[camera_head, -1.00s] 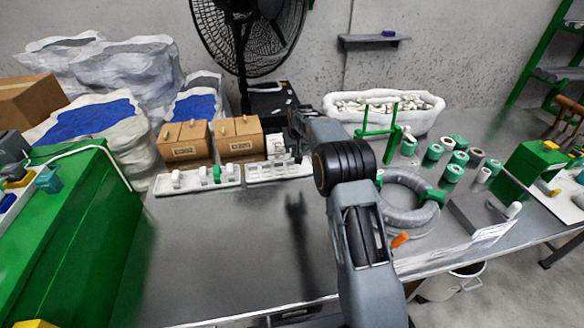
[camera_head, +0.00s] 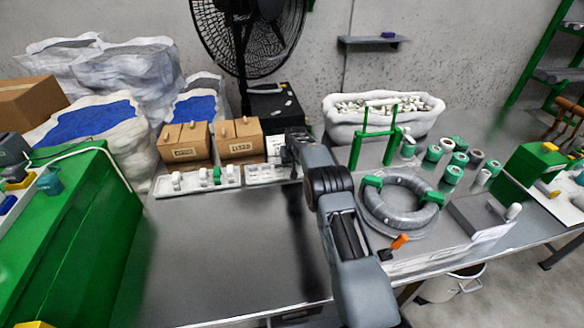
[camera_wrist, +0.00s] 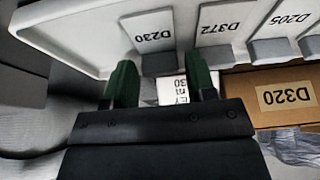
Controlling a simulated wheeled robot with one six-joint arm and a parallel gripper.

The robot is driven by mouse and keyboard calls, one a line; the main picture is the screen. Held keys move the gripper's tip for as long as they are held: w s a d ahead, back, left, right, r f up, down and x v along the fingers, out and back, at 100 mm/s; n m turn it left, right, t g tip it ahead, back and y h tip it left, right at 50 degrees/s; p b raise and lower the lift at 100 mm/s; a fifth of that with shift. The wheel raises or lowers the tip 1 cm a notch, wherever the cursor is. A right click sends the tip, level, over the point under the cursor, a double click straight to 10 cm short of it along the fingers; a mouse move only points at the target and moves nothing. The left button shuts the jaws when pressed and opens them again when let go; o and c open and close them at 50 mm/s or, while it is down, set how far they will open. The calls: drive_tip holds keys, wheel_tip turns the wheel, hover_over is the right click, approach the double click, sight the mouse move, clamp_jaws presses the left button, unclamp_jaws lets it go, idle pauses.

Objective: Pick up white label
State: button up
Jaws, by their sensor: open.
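A white label with dark print (camera_wrist: 172,90) is in the wrist view, between the two green fingers of my gripper (camera_wrist: 161,80). Its lower part is hidden behind my gripper body. The fingers are apart, and I see no clear contact with the label. In the head view my gripper (camera_head: 288,153) is low at the right end of the white compartment tray (camera_head: 262,178), in front of the cardboard boxes. The label itself is too small to make out there.
In the wrist view the white tray wall (camera_wrist: 95,30) carries tags such as D230 (camera_wrist: 147,29) and D372 (camera_wrist: 222,24). A cardboard box (camera_wrist: 262,83) marked D320 is close on the right. A cable coil (camera_head: 400,212) lies right of my arm. The table's left part is bare.

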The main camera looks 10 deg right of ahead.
drive_tip(key=shift+w+f, duration=0.1)
drive_tip(key=shift+f, duration=0.15)
drive_tip(key=c, duration=0.7)
drive_tip(key=shift+o, duration=0.2)
drive_tip(key=shift+r, duration=0.15)
